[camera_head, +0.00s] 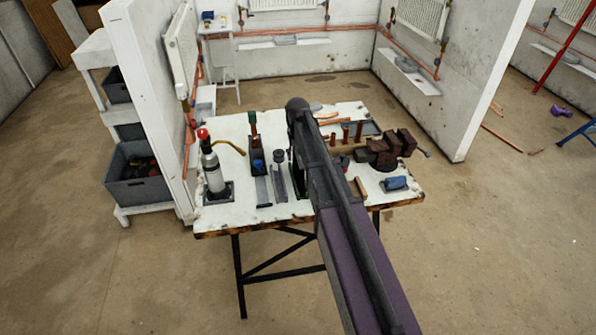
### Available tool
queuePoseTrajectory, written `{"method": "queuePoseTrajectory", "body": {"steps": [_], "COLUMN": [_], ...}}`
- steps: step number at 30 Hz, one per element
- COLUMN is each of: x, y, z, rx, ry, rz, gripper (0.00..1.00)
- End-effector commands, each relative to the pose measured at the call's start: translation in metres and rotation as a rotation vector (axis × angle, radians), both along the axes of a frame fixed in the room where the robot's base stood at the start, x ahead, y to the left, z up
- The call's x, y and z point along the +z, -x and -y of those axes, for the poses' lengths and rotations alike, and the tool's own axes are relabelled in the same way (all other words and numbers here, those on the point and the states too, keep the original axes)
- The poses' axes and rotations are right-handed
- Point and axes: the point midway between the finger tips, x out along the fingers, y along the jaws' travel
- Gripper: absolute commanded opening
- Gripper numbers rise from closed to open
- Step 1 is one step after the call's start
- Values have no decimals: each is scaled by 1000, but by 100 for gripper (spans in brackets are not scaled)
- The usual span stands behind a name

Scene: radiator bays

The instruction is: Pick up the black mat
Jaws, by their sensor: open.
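Several thin dark flat pieces lie on the white workbench (235,218), and I cannot tell for sure which is the black mat. A dark grey flat sheet (371,128) lies at the back right, partly behind copper pipe pieces. A small dark square (227,197) is under the torch bottle (213,168) at the left.
Upright tools stand left of my arm, including a dark one with a green handle (254,130). A rusty brown vise (392,149) stands at the right. White partition walls flank the bench. A grey crate (143,178) sits on a left shelf. Floor in front is clear.

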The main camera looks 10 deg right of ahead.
Motion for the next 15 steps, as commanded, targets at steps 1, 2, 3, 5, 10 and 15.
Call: {"method": "queuePoseTrajectory", "body": {"steps": [1, 2, 3, 5, 10, 15], "x": [-1, -1, -2, -5, -16, -30], "y": [0, 0, 0, 0, -1, -1], "z": [0, 0, 0, 0, 1, 2], "rx": [0, 0, 0, 0, 0, 0], "ry": [0, 0, 0, 0, 0, 0], "rz": [0, 0, 0, 0, 0, 0], "gripper": [63, 63, 63, 63, 63, 63]}}
